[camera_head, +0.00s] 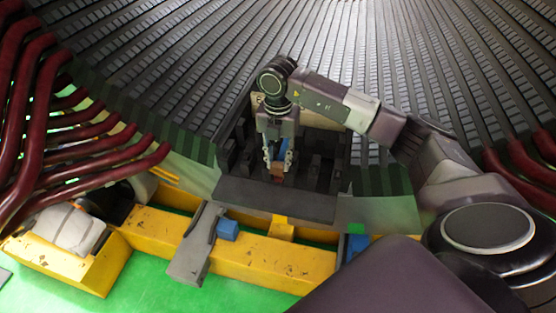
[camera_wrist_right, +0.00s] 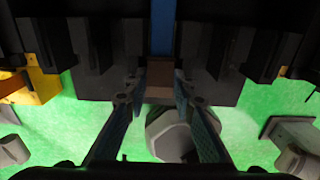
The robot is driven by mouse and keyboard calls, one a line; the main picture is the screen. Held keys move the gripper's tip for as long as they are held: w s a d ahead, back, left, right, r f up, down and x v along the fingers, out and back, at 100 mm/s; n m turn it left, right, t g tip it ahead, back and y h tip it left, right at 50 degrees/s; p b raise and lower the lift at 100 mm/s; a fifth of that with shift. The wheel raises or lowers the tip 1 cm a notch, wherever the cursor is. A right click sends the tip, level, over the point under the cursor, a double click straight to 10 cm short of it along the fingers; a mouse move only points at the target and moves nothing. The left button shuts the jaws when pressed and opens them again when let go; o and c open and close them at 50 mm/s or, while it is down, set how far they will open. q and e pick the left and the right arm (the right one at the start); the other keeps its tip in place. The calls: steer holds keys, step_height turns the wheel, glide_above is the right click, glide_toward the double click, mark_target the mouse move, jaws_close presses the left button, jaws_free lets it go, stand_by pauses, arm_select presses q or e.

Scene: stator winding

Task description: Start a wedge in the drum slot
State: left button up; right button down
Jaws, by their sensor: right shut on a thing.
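The drum (camera_head: 330,50) fills the back of the head view as a curved wall of many long dark slots. My right gripper (camera_head: 278,165) points down in front of it, over a dark fixture (camera_head: 275,197). It is shut on a small brown block (camera_head: 277,172), which looks like the wedge. In the right wrist view the brown block (camera_wrist_right: 158,92) sits between the fingertips, at the end of a blue strip (camera_wrist_right: 162,35). I cannot tell whether block and strip touch, or whether the block is in a slot. My left gripper is not in view.
A yellow beam (camera_head: 255,262) crosses the front, with a grey bracket (camera_head: 197,245) and blue blocks (camera_head: 228,229) on it. Dark red curved bars (camera_head: 35,120) crowd the left, with more at the right edge. The green floor (camera_head: 150,285) shows in front.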

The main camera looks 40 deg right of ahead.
steer(key=shift+w+d, duration=0.55)
steer(key=shift+d, duration=0.15)
steer(key=c, duration=1.5)
jaws_free()
steer(key=shift+c, duration=0.2)
step_height(320, 180, up, 12)
steer(key=shift+a, duration=0.1)
